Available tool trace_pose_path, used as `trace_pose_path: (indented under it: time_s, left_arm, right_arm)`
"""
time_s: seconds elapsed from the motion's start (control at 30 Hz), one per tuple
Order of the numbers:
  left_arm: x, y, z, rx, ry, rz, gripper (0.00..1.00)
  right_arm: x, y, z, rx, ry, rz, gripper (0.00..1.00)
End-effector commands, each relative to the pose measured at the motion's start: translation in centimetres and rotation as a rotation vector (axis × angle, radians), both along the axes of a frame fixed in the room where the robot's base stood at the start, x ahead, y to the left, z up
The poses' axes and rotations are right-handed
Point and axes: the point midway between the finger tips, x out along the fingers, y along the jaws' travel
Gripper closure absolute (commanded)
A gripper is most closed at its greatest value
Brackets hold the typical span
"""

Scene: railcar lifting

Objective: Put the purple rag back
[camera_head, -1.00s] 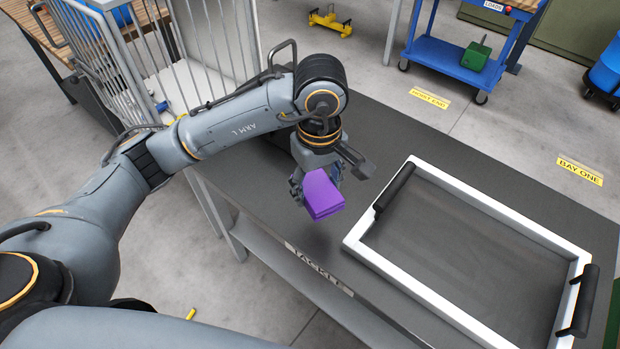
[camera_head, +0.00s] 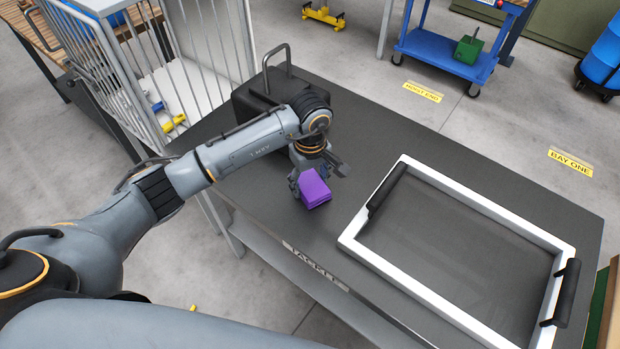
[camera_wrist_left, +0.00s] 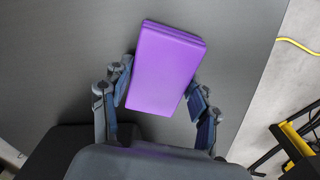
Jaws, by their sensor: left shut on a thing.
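The purple rag (camera_head: 314,188) is a folded block above or on the dark table labelled TACKLE (camera_head: 365,121). My left gripper (camera_head: 311,182) is shut on it from above, left of the white tray. In the left wrist view the rag (camera_wrist_left: 166,70) sits between the two fingers of my left gripper (camera_wrist_left: 158,95), slightly tilted. I cannot tell whether the rag touches the table. My right gripper is not in view.
A white-framed tray (camera_head: 357,248) with black handles lies on the right of the table. A black case (camera_head: 250,104) stands behind my left arm. A wire cage (camera_head: 215,45) stands at the table's left end. The tabletop between rag and tray is clear.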

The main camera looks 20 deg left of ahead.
Motion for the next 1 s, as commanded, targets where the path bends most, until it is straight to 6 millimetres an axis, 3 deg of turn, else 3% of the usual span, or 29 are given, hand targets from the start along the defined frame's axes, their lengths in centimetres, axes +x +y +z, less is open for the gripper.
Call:
trace_pose_path:
  time_s: [0.27,0.3,0.4,0.77,0.87,1.0]
  left_arm:
    - [0.0,0.0,-0.5,0.000,-0.001,0.001,0.69]
    - [0.0,0.0,-0.3,0.000,-0.001,0.001,0.34]
    - [0.0,0.0,-0.3,0.000,0.000,0.001,0.17]
    - [0.0,0.0,0.0,0.000,0.000,0.001,0.17]
    - [0.1,0.0,0.6,0.000,-0.003,0.000,0.17]
    - [0.2,0.0,3.1,0.000,-0.007,0.000,0.17]
  right_arm:
    - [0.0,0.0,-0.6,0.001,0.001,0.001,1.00]
    - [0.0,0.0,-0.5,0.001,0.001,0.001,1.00]
    - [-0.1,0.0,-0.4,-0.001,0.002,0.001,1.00]
    - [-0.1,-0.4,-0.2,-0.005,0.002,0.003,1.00]
    - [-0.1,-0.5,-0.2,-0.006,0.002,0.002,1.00]
    - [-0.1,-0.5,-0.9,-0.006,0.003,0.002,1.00]
